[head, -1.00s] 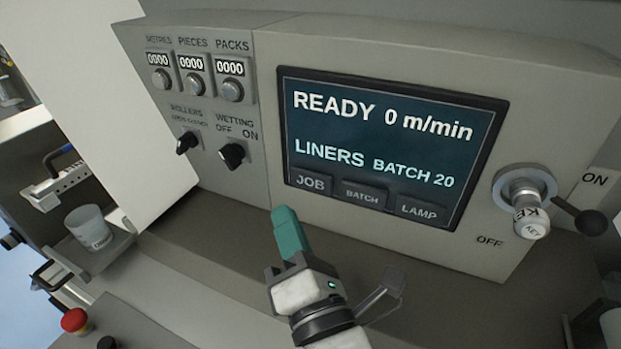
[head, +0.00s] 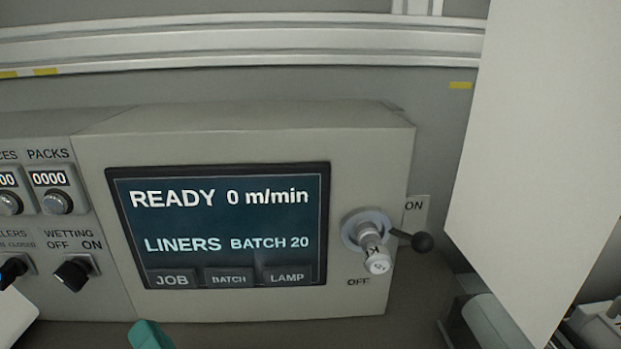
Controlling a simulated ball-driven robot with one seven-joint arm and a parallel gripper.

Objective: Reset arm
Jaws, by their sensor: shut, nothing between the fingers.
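My gripper (head: 150,336) shows only as its teal fingertips at the bottom edge of the head view, below the JOB button. The fingers are together with nothing held, and the rest of the arm is out of frame. The tips appear apart from the control panel (head: 215,306). Its screen (head: 220,219) reads READY 0 m/min and LINERS BATCH 20.
At left are a PACKS counter (head: 56,192) and a WETTING knob (head: 73,274). A large pale panel (head: 545,160) fills the right side. A metal rail (head: 230,45) crosses the wall above. A grey roller-like part (head: 497,322) sits at the lower right.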

